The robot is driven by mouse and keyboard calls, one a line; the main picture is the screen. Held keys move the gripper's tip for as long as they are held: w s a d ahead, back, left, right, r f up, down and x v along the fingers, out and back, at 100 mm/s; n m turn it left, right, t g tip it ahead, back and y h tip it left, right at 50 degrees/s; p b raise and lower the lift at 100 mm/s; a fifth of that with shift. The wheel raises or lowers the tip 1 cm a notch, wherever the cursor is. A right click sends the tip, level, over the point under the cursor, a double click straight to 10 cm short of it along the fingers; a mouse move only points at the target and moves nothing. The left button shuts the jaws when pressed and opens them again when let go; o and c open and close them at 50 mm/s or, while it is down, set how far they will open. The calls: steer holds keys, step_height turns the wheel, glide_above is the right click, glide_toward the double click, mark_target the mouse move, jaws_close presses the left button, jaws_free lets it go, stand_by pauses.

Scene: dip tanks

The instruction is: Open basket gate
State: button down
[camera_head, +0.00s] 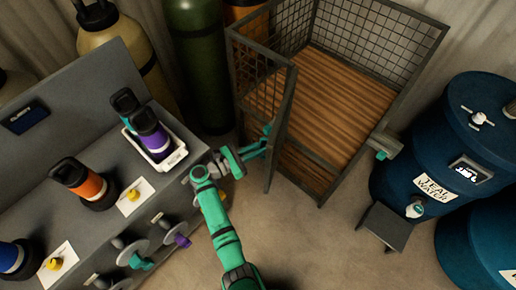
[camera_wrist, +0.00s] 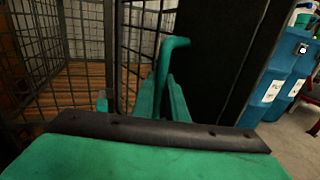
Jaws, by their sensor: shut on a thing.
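The basket (camera_head: 345,75) is a dark-framed mesh cage with a wooden slat floor, at the upper middle of the head view. Its gate (camera_head: 282,120) is a mesh panel at the left front. The gate stands partly open, its free edge swung out from the front opening. My gripper (camera_head: 262,143) is at the gate's outer side, shut on its teal handle. The wrist view shows the bent teal handle (camera_wrist: 174,45) rising beyond my teal fingers (camera_wrist: 163,95). The exact contact is hidden there.
A grey bench (camera_head: 105,190) with bottles stands on the left. Gas cylinders (camera_head: 200,60) stand behind the gate. Blue tanks (camera_head: 435,150) and a small dark step (camera_head: 387,226) are on the right. A latch (camera_head: 383,153) sits on the basket's right post. Floor (camera_head: 310,245) in front is clear.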

mark_target(261, 142)
steer(key=shift+w, duration=0.15)
steer(key=c, duration=1.8)
jaws_free()
steer(key=shift+o, duration=0.2)
steer(key=shift+a, duration=0.1)
steer(key=shift+r, duration=0.1)
steer(key=shift+r, duration=0.3)
step_height(261, 142, up, 3)
steer(key=shift+f, duration=0.2)
steer(key=s+r, duration=0.9)
steer(key=s, duration=0.5)
steer(key=shift+a+r, duration=0.25)
steer(key=shift+r, duration=0.05)
